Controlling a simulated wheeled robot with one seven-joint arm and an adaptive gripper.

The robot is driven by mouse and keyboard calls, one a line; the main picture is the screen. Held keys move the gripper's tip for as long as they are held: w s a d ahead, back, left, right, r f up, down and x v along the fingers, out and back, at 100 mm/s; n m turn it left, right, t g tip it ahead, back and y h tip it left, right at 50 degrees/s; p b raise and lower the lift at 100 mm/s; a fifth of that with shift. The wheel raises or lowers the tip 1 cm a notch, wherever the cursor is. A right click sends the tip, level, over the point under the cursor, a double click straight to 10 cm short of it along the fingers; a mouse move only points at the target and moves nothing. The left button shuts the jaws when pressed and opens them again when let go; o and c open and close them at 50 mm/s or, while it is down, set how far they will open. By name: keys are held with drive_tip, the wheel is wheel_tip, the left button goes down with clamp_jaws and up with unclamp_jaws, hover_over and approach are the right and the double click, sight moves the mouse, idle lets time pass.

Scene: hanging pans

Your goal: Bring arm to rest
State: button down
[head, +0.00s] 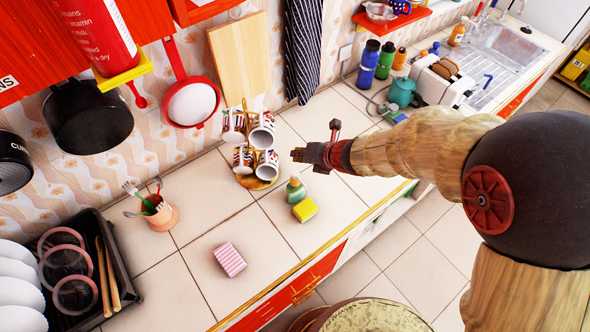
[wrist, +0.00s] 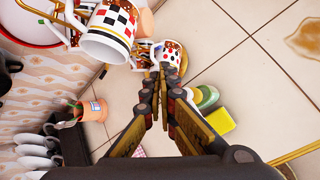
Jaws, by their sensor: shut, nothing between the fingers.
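My gripper (head: 299,155) is held out over the tiled counter in the head view, to the right of the mug rack and above the counter top. In the wrist view, my gripper (wrist: 160,80) has its two dark fingers drawn together at the tips, with nothing between them. My arm (head: 425,145) reaches in from the right side of the head view. Several patterned mugs (head: 262,137) hang on a rack left of the gripper. A mug (wrist: 108,30) also shows large at the upper left of the wrist view. The gripper looks apart from the mugs.
A green bottle (head: 296,188) and yellow sponge (head: 305,210) stand below the gripper. A pink striped sponge (head: 229,259) lies nearer the front. Pans (head: 88,118) hang on the left wall. A black dish rack (head: 122,268) is at lower left. A toaster (head: 440,84) stands at upper right.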

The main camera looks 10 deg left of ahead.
idle(0.8)
drive_tip(key=shift+f+m, duration=0.1)
drive_tip(key=shift+m, duration=0.2)
drive_tip(key=w+d+f+m+t+h, duration=0.1)
drive_tip(key=d+f+m+h, duration=0.25)
drive_tip(key=d+m, duration=0.45)
drive_tip(key=s+d+r+m+h+b, duration=0.1)
drive_tip(key=s+d+r+m+h, duration=0.15)
drive_tip(key=d+m, duration=0.45)
drive_tip(key=s+d+r+m+h+b, duration=0.1)
drive_tip(key=s+d+r+m+h, duration=0.15)
drive_tip(key=d+m, duration=0.45)
drive_tip(key=s+d+r+m+b, duration=0.3)
drive_tip(key=s+d+m+b, duration=0.1)
drive_tip(key=s+m, duration=0.3)
drive_tip(key=s+d+r+m+b, duration=0.4)
drive_tip(key=s+m+b, duration=0.2)
drive_tip(key=s+m, duration=0.2)
drive_tip(key=shift+s+d+g+y, duration=0.3)
drive_tip(key=shift+s+y, duration=0.15)
drive_tip(key=shift+s, duration=0.95)
